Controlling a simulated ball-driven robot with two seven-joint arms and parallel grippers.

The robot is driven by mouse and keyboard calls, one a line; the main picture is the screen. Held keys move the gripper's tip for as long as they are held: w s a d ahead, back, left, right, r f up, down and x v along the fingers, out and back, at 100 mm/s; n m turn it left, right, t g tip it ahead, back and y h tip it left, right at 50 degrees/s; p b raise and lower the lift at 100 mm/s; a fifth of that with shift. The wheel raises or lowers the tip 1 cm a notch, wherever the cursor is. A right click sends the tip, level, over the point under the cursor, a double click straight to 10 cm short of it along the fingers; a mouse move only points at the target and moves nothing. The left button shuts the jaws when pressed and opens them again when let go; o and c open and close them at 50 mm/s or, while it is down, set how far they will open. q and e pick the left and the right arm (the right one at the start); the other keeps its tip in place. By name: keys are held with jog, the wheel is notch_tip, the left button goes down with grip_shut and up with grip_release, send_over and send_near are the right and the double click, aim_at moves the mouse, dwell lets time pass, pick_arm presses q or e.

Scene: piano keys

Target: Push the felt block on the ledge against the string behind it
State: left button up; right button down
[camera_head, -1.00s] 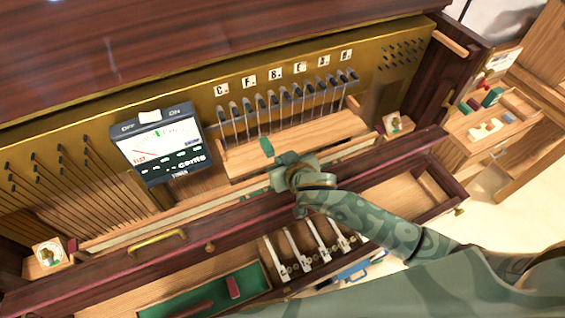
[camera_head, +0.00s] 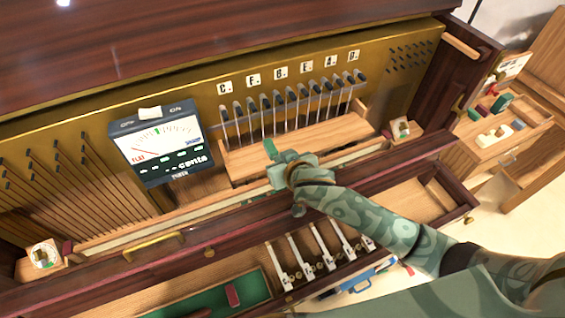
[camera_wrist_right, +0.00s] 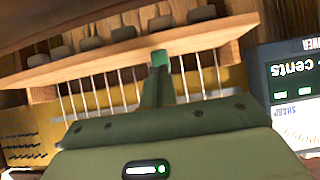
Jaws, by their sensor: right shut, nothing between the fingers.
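My right gripper (camera_head: 271,148) reaches in from the lower right, its green fingers over the front of the wooden ledge (camera_head: 315,137). Its fingers are shut and empty. In the right wrist view, which appears upside down, the narrow shut gripper (camera_wrist_right: 160,62) overlaps the ledge (camera_wrist_right: 95,65). Several grey felt blocks (camera_wrist_right: 125,33) sit in a row along the ledge there, apart from the fingertips as far as I can see. Thin light strings (camera_wrist_right: 118,90) run beside the ledge. In the head view the strings (camera_head: 288,118) stand behind the ledge, with dark pieces at their tops. My left gripper is out of view.
A meter (camera_head: 160,145) stands left of the ledge, before a brass panel (camera_head: 205,92) with lettered tiles. An open front drawer (camera_head: 405,200) lies below, with a green-lined tray (camera_head: 195,303) and white levers. Small wooden blocks with dials stand at either side.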

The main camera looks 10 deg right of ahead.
aim_at(272, 149)
jog(key=shift+w+a+f+b, duration=0.1)
jog(key=shift+w+f+b, duration=0.05)
jog(key=shift+w, duration=0.25)
jog(key=shift+w+a+f+b, duration=0.1)
jog(key=shift+w+b, duration=0.05)
jog(key=shift+w, duration=0.25)
jog(key=shift+w+a, duration=0.15)
jog(key=shift+w, duration=1)
jog(key=s+d+r+p, duration=0.1)
jog(key=s+p, duration=0.5)
jog(key=s, duration=0.2)
jog(key=shift+d+r, duration=0.25)
